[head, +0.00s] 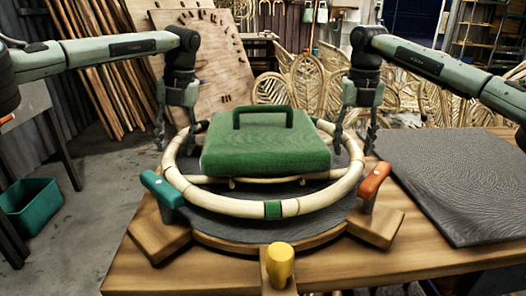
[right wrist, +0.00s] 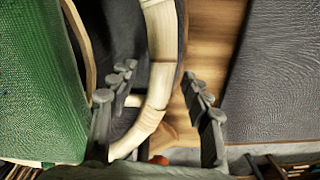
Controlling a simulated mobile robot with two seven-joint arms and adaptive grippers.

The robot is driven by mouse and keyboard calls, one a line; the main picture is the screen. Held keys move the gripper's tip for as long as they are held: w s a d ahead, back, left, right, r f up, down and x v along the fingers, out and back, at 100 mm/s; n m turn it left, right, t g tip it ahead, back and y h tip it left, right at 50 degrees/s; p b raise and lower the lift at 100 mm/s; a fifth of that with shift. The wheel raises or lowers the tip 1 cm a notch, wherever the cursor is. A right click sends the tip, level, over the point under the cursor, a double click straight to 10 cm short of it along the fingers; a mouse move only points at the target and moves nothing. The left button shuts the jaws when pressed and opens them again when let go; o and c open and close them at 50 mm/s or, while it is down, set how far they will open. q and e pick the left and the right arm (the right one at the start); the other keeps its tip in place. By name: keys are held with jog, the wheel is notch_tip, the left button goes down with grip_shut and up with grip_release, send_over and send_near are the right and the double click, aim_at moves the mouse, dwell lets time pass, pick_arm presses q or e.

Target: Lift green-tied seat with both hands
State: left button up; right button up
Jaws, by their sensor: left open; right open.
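The green-tied seat is a pale rattan ring (head: 228,206) with a green tie (head: 273,210) at its front. It sits on a round wooden jig with a dark top (head: 250,229). A green padded block with a handle (head: 266,145) rests inside the ring. My left gripper (head: 177,146) is open, pointing down at the ring's back left side. My right gripper (head: 354,148) is open, pointing down at the ring's right side. In the right wrist view, the ring (right wrist: 162,75) passes between the open fingers (right wrist: 160,95); I see no grip on it.
Clamps with a teal handle (head: 162,189), an orange handle (head: 374,181) and a yellow knob (head: 281,263) stand around the jig. A dark textured mat (head: 455,180) covers the table's right side. Bent rattan frames (head: 420,95) stand behind. A teal bin (head: 30,207) is on the floor.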

pick_arm(q)
jog(key=shift+a+f, duration=0.15)
jog(key=shift+f, duration=0.55)
pick_arm(e)
jog(key=shift+f, duration=0.75)
pick_arm(q)
jog(key=shift+c, duration=0.5)
pick_arm(e)
jog(key=shift+c, duration=0.5)
pick_arm(q)
grip_shut()
pick_arm(e)
grip_shut()
pick_arm(q)
jog(key=shift+r, duration=0.1)
pick_arm(e)
jog(key=shift+r, duration=0.15)
